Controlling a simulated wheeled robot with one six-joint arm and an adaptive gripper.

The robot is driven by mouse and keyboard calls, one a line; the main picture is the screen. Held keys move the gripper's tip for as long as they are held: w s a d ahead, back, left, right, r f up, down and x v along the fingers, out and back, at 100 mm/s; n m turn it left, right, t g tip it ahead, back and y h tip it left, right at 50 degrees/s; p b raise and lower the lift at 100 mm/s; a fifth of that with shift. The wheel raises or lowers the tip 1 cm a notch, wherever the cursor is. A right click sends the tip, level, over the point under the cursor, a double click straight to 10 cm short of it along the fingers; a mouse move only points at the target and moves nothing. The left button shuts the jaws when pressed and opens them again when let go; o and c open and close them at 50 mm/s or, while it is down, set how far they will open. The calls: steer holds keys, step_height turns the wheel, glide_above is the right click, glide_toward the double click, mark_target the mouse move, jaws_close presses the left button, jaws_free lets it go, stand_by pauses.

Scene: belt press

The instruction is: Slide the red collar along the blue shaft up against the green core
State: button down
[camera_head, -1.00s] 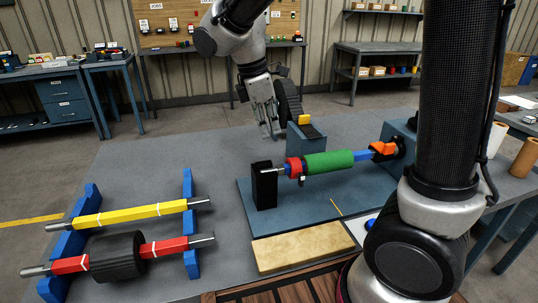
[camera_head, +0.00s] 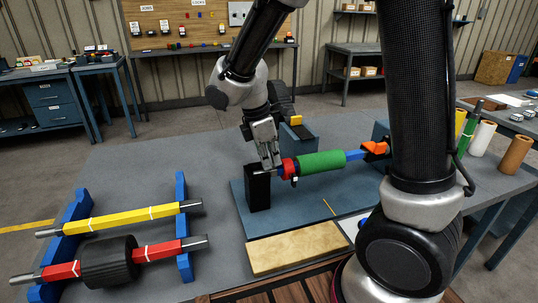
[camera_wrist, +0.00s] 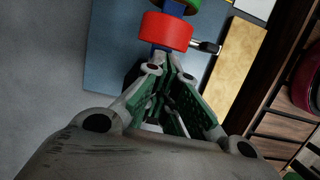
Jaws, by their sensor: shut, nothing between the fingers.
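The red collar (camera_head: 288,167) sits around the blue shaft (camera_head: 355,154), just left of the green core (camera_head: 321,161). In the wrist view, a short stretch of blue shaft (camera_wrist: 174,8) shows between the collar (camera_wrist: 166,31) and the green core (camera_wrist: 190,4), so they are apart. A small clamp lever (camera_wrist: 206,47) sticks out from the collar's side. My gripper (camera_head: 271,160) points down at the left end of the shaft, beside the collar's outer face. Its fingers (camera_wrist: 167,68) are shut and empty; whether they touch the collar is unclear.
A black post (camera_head: 258,187) stands at the shaft's left end. An orange clamp (camera_head: 375,149) is at its right end. A tan board (camera_head: 296,248) lies in front. A blue rack (camera_head: 184,245) at left holds yellow and red rollers.

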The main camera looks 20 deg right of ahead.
steer(key=shift+d, duration=1.05)
steer(key=v, duration=1)
